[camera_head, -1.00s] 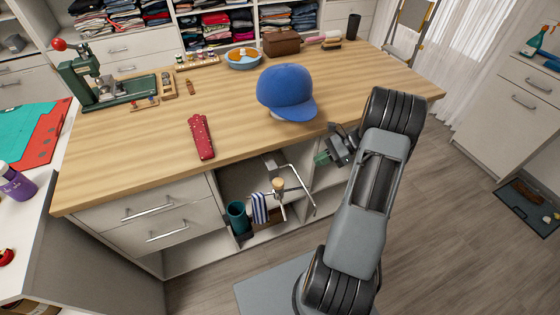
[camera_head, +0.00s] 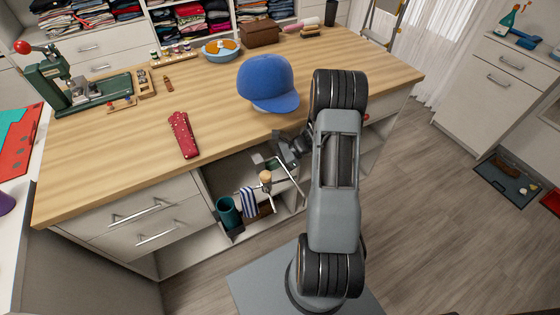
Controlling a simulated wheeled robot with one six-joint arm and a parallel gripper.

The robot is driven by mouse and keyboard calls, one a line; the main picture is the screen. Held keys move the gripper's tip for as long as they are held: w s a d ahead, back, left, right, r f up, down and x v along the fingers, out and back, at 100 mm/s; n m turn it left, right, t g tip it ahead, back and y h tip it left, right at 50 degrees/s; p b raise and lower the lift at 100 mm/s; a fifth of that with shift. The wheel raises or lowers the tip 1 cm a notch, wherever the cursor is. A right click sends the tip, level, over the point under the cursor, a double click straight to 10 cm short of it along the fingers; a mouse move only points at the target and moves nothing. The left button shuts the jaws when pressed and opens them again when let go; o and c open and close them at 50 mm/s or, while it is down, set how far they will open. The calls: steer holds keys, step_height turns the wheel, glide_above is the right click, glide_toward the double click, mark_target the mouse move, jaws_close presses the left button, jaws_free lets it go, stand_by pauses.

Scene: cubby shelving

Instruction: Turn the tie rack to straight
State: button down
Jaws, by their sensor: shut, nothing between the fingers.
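The tie rack (camera_head: 267,189) is in the open cubby under the worktop. It has a pale wooden knob on top and thin metal arms, and one long arm sticks out toward the front right. A blue-and-white striped tie (camera_head: 249,203) hangs at its left. My gripper (camera_head: 281,148) is shut and empty at the worktop's front edge, above and just right of the rack's knob. Whether the fingertips touch the rack's long arm cannot be told. My arm hides part of the cubbies to the right.
A teal cup (camera_head: 228,211) stands left of the rack in the cubby. Drawers with bar handles (camera_head: 142,210) are further left. Floor (camera_head: 430,220) to the right is clear.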

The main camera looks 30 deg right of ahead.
steer(key=shift+a, duration=0.3)
steer(key=shift+w, duration=0.1)
steer(key=shift+w+a+r+n+g, duration=0.15)
steer(key=shift+a+n+g, duration=0.4)
steer(key=shift+n+g, duration=0.55)
steer(key=shift+d+r, duration=0.1)
steer(key=shift+r, duration=0.05)
